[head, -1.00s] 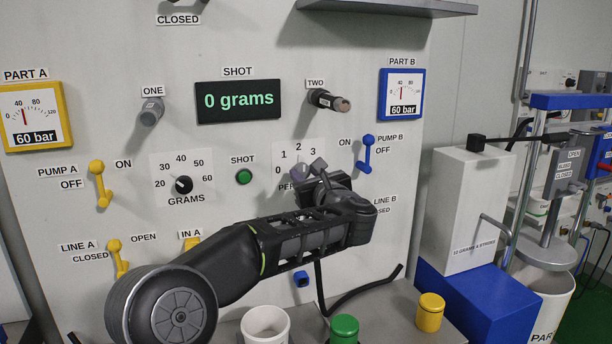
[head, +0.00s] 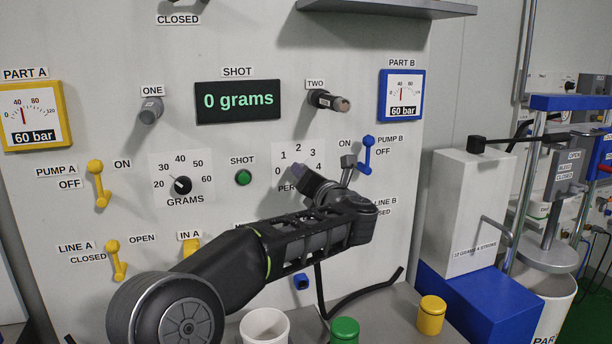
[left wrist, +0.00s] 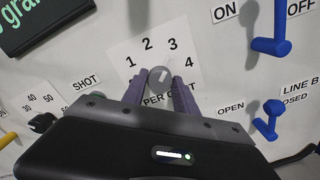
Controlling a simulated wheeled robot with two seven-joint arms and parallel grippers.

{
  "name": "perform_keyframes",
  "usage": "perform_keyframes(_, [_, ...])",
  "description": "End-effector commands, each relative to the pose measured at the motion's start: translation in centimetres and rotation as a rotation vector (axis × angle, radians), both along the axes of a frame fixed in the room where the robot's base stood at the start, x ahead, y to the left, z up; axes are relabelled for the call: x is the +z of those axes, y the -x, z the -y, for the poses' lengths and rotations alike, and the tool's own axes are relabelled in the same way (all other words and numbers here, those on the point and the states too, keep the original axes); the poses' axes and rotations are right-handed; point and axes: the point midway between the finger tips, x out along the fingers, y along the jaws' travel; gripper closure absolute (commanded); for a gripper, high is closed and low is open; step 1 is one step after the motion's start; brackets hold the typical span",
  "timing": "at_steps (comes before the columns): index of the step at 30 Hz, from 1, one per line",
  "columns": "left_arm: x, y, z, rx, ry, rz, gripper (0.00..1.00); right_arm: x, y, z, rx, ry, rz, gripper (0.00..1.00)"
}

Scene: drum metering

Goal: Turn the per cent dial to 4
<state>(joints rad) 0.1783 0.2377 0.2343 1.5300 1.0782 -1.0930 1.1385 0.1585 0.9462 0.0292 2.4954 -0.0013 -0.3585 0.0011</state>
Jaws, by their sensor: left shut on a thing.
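The per cent dial (left wrist: 160,74) is a small round grey knob with a short light mark, below the scale 1 to 4 in the left wrist view. The mark seems to point up and slightly right, between 2 and 3, but is too small to read surely. My left gripper (left wrist: 160,84) is shut on the dial, one purple-grey finger on each side. In the head view the left gripper (head: 322,176) is in front of the per cent scale plate (head: 283,152) and hides most of the dial and its label. My right gripper is not in view.
The blue pump B lever (head: 367,152) is close to the right of my gripper. The grams dial (head: 183,185) and green shot button (head: 243,177) are to the left. A white cup (head: 265,326), green pot (head: 344,329) and yellow pot (head: 431,312) stand below my arm.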

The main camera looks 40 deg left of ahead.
Motion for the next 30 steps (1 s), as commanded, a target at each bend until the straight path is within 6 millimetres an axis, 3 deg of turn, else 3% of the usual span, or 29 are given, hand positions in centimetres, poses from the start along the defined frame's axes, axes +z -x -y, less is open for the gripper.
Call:
perform_keyframes(18, [0.2,-0.1,0.1,-0.001,-0.323,-0.465,1.00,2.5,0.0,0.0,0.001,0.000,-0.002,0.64])
perform_keyframes(30, [0.0,-0.1,0.1,-0.001,-0.434,-0.625,1.00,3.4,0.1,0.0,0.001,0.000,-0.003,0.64])
